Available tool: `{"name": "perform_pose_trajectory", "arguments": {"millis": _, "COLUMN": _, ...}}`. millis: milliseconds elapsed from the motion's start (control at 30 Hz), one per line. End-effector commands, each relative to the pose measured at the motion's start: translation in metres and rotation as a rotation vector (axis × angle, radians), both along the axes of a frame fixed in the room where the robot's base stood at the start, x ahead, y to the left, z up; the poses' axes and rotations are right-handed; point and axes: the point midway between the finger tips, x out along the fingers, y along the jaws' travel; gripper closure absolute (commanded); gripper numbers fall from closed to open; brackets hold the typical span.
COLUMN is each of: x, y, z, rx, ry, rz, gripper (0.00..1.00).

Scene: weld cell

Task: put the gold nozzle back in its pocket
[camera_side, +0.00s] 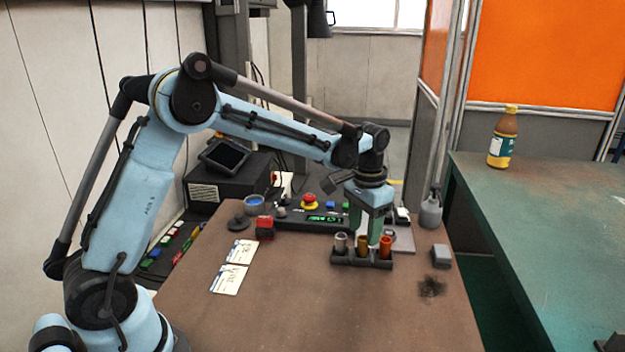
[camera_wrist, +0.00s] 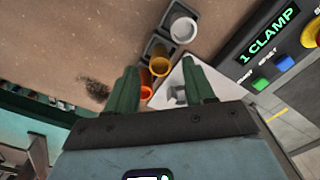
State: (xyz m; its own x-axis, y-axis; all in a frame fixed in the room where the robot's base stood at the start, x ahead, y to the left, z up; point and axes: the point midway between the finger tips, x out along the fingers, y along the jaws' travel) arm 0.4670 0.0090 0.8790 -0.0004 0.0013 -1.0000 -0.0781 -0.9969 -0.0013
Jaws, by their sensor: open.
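The gold nozzle (camera_side: 362,245) stands upright in the middle of a dark rack (camera_side: 362,262), in line with the rack's middle pocket. A silver nozzle (camera_side: 341,243) stands to its left and an orange-red nozzle (camera_side: 386,247) to its right. My gripper (camera_side: 365,236) is open, its green fingers pointing down just above and behind the rack. In the wrist view, the gold nozzle (camera_wrist: 160,65) shows beyond the gap between my fingertips (camera_wrist: 159,64). Nothing is held. The nozzle's lower end is hidden inside the rack.
A control panel (camera_side: 300,217) with a red button and green display runs behind. A pale plate (camera_side: 402,241) lies right behind the rack, with a grey block (camera_side: 441,256) further right. Two white cards (camera_side: 229,279) lie left. The table front is clear.

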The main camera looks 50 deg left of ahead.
Motion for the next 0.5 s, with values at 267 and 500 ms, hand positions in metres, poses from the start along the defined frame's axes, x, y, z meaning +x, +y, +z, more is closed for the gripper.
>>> {"name": "perform_pose_trajectory", "arguments": {"millis": 267, "x": 0.000, "y": 0.000, "z": 0.056, "rx": 0.000, "ry": 0.000, "rz": 0.000, "gripper": 0.47}}
{"name": "perform_pose_trajectory", "arguments": {"millis": 500, "x": 0.000, "y": 0.000, "z": 0.082, "rx": 0.000, "ry": 0.000, "rz": 0.000, "gripper": 0.47}}
